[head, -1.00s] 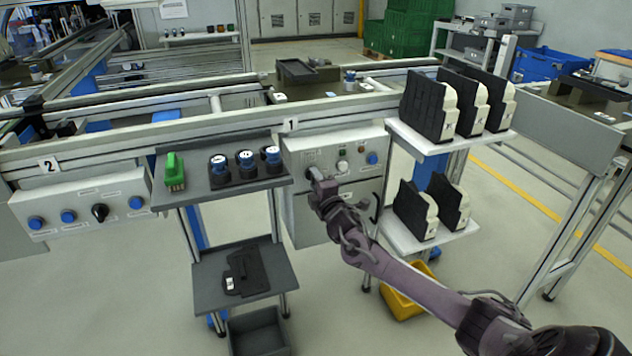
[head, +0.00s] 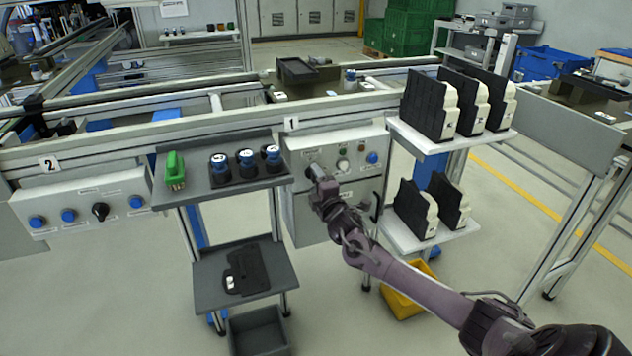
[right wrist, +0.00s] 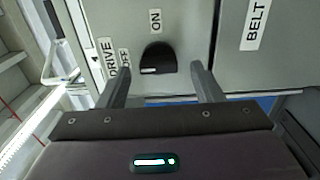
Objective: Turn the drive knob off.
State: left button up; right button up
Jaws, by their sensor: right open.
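The drive knob (right wrist: 157,57) is black and round with a white mark, on a grey panel (right wrist: 188,22) in the right wrist view. An OFF label (right wrist: 125,62) is left of it and an ON label (right wrist: 155,20) above it. The white mark lies level on the knob's lower left part. My right gripper (right wrist: 160,72) is open, with one finger on each side of the knob; contact is not visible. In the head view, the right gripper (head: 318,173) is at the left of panel 1 (head: 358,142) and hides the knob. My left gripper is not in view.
Panel 2 (head: 82,200) at the left has another black knob (head: 100,211). A shelf (head: 215,192) with blue-topped parts is left of the gripper. Racks of black-and-white parts (head: 434,108) stand right.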

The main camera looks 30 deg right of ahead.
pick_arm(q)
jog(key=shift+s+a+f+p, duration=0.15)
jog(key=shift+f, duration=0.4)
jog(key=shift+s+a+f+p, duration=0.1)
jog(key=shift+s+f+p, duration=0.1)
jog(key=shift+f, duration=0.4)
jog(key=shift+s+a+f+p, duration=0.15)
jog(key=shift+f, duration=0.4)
pick_arm(e)
jog(key=v, duration=0.7)
jog(key=shift+s, duration=0.1)
